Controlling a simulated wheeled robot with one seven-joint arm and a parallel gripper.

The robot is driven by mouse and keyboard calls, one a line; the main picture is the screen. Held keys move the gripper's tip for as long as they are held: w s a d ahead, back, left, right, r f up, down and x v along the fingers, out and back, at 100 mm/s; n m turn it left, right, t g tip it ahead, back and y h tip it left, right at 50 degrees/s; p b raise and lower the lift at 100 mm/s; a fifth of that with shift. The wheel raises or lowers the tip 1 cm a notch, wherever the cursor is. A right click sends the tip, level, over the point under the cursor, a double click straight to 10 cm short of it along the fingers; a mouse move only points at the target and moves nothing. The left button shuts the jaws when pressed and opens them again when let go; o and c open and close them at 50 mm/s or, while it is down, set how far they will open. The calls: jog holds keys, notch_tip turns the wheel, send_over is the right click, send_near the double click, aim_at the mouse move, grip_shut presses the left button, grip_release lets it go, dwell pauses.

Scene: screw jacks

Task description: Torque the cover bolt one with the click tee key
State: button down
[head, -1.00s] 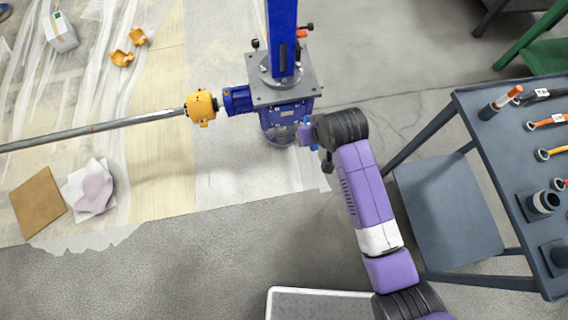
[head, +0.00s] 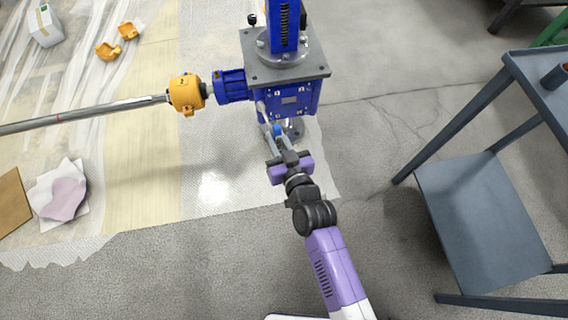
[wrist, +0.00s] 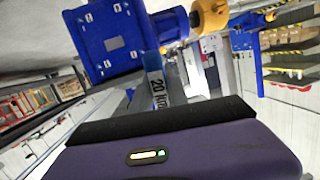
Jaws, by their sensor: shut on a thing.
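The blue screw jack gearbox (head: 300,92) stands under its grey top plate. Its front cover carries a pale label plate and small bolts (wrist: 88,17) near the corners in the wrist view; I cannot tell which is bolt one. My gripper (head: 277,139) is in front of the gearbox's lower left, shut on the click tee key. The key's blue band (wrist: 155,78) shows a "20 N" marking in the wrist view. The key's tip and any contact with a bolt are hidden or too small to tell.
A blue motor (head: 232,86) and orange coupling (head: 186,92) with a long grey shaft (head: 90,117) extend left of the gearbox. A dark grey tool cart (head: 480,220) stands at the right. Open floor lies between it and the jack.

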jog(key=f+b, duration=0.1)
jog(key=s+f+t+b, duration=0.1)
jog(key=shift+d+f+m+b, duration=0.15)
jog(key=shift+f+m+b, duration=0.15)
jog(key=shift+f+b, duration=0.1)
jog(key=w+f+n+t+h+p, duration=0.1)
jog(key=w+f+n+t, duration=0.1)
jog(key=w+n, duration=0.3)
jog(key=shift+f+n+h, duration=0.4)
jog(key=shift+f+n, duration=0.45)
jog(key=shift+n, duration=0.95)
